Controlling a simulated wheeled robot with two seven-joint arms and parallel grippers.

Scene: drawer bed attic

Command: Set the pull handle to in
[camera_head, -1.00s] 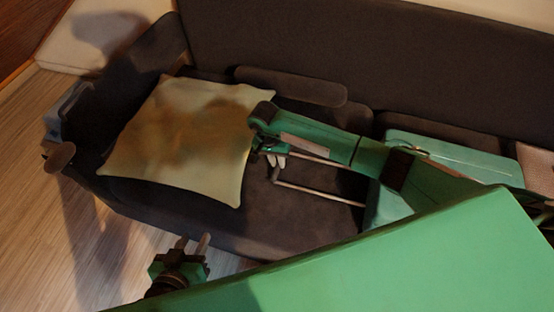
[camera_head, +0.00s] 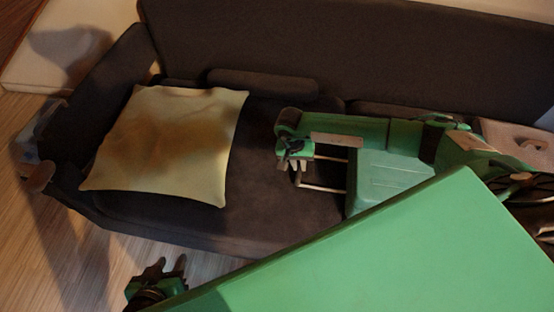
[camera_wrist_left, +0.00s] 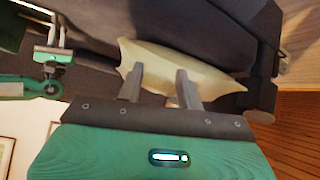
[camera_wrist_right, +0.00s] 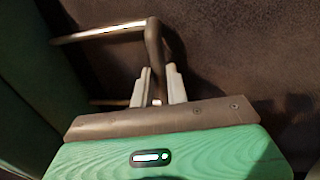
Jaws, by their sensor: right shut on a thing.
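The pull handle (camera_head: 326,188) is a pair of thin metal rods with a crossbar, sticking out of the left side of a teal suitcase (camera_head: 385,182) lying on the sofa. A short length of rod shows outside the case. My right gripper (camera_head: 295,166) is shut on the handle's crossbar. In the right wrist view the dark crossbar (camera_wrist_right: 153,42) runs between the fingertips (camera_wrist_right: 158,88), and the suitcase (camera_wrist_right: 28,90) is at the left. My left gripper (camera_head: 171,267) is open and empty, in front of the sofa; its spread fingers show in the left wrist view (camera_wrist_left: 160,78).
A yellowish cushion (camera_head: 165,145) lies on the dark sofa (camera_head: 225,225), left of the handle. The sofa's back (camera_head: 350,55) rises behind. Bare seat lies between cushion and handle. A pinkish item (camera_head: 510,145) is at the right. My green body covers the lower right.

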